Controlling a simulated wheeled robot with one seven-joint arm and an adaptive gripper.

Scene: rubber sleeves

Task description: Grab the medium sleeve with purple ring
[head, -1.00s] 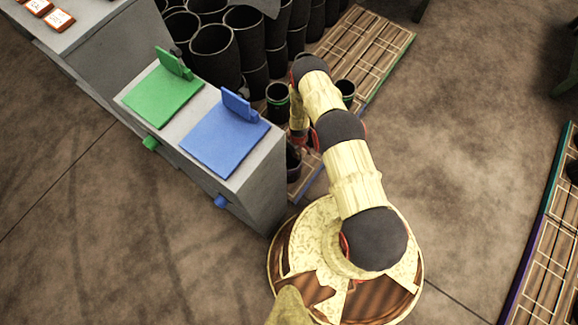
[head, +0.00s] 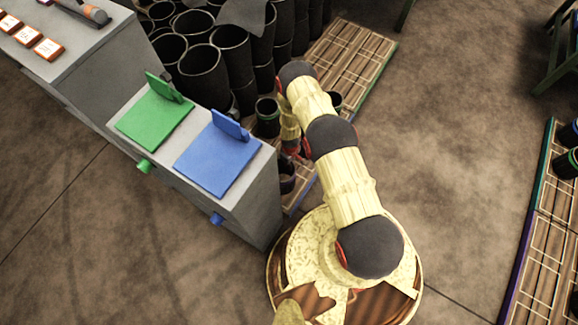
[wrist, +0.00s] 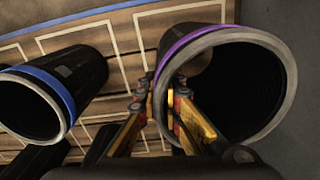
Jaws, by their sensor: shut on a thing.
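The sleeve with the purple ring (wrist: 188,43) is a black tube with a pale rim, its open mouth facing the camera in the wrist view. My gripper (wrist: 160,98) is shut on its near-left wall, one finger inside the mouth and the other outside. A black sleeve with a blue ring (wrist: 45,78) stands apart to the left over the wooden pallet (wrist: 125,32). In the head view my gripper (head: 291,152) is low beside the grey cabinet, mostly hidden by my arm. A dark sleeve (head: 287,183) shows just below it, its ring colour unclear.
The grey cabinet (head: 262,200) with a green plate (head: 155,120) and a blue plate (head: 218,155) stands close on the left. Several large black sleeves (head: 204,72) crowd the back. Another pallet (head: 540,230) lies at right. Brown floor (head: 460,130) between is clear.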

